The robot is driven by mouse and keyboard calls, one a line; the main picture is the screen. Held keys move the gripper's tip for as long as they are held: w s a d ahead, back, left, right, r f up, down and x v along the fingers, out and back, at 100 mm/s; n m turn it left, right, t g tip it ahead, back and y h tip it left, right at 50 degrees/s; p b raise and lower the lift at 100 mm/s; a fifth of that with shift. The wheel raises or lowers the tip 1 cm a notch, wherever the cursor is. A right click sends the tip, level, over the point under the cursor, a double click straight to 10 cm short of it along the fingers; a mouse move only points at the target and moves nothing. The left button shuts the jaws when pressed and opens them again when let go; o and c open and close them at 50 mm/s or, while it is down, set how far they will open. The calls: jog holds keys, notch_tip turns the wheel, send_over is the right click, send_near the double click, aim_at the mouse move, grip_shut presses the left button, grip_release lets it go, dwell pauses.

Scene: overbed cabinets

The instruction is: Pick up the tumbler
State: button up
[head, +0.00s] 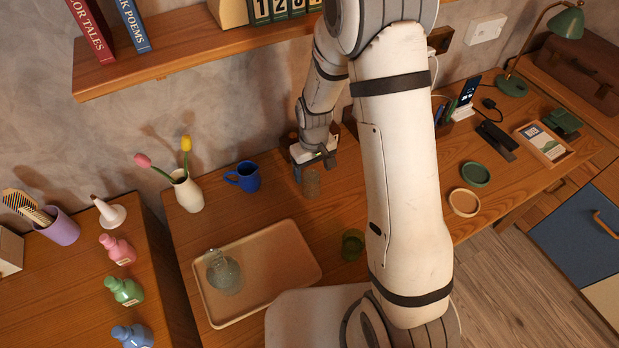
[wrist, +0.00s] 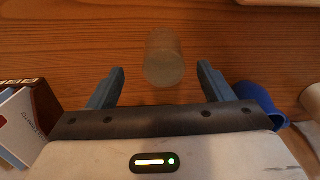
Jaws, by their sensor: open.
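A clear, slightly smoky tumbler (head: 311,183) stands on the wooden desktop, just below my gripper (head: 318,162) in the head view. In the wrist view the tumbler (wrist: 165,58) shows ahead of and between the two fingers of my gripper (wrist: 161,69), with a gap on each side. My gripper is open and empty, and its fingers do not appear to touch the glass. In the head view part of the gripper and wrist hides the area behind the tumbler.
A blue mug (head: 244,177) and a white vase (head: 187,192) with tulips stand left of the tumbler. A tray (head: 290,250) holding a glass carafe (head: 223,272) lies in front. A green glass (head: 352,244) stands nearer. A shelf (head: 180,55) overhangs the desk.

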aim_at(311, 175)
jog(key=shift+a+f+p, duration=0.15)
jog(key=shift+f+p, duration=0.15)
jog(key=shift+f, duration=1.1)
jog(key=shift+a+f+p, duration=0.1)
jog(key=shift+f+p, duration=0.2)
jog(key=shift+f, duration=1.05)
jog(key=c, duration=1.1)
jog(key=shift+o, duration=0.2)
jog(key=shift+r, duration=0.1)
